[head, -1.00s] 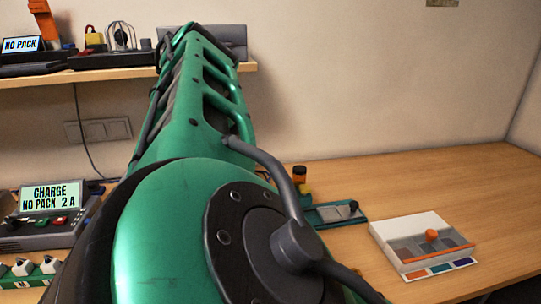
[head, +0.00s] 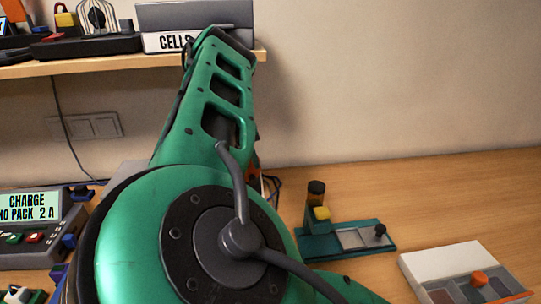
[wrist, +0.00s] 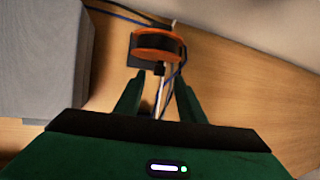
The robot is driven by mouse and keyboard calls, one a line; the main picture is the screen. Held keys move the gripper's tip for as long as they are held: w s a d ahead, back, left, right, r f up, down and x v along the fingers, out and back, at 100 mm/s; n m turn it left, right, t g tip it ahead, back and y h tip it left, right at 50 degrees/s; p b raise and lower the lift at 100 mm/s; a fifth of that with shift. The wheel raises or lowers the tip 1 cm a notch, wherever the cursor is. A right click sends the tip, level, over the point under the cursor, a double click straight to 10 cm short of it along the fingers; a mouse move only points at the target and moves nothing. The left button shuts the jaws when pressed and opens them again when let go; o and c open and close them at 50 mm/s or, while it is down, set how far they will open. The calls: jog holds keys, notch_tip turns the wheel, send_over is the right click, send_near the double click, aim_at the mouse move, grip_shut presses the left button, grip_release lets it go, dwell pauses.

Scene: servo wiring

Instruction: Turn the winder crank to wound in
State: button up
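The winder (wrist: 150,54), an orange and black reel, stands beyond my fingertips in the wrist view. A pale rod with a dark knob (wrist: 159,69), which looks like its crank, extends from it toward my gripper. My gripper (wrist: 159,80) is open, its two green fingers either side of the rod, with gaps showing. I cannot tell whether the knob lies fully between the fingertips. In the head view my green arm hides the gripper and most of the winder.
A grey box (wrist: 42,60) stands left of my gripper in the wrist view. Blue and dark cables run by the winder. In the head view, a teal fixture (head: 345,238), a white tray (head: 450,262) and a charger (head: 30,228) stand on the desk. A shelf (head: 120,57) is above.

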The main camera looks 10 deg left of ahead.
jog(key=x, duration=0.6)
grip_shut()
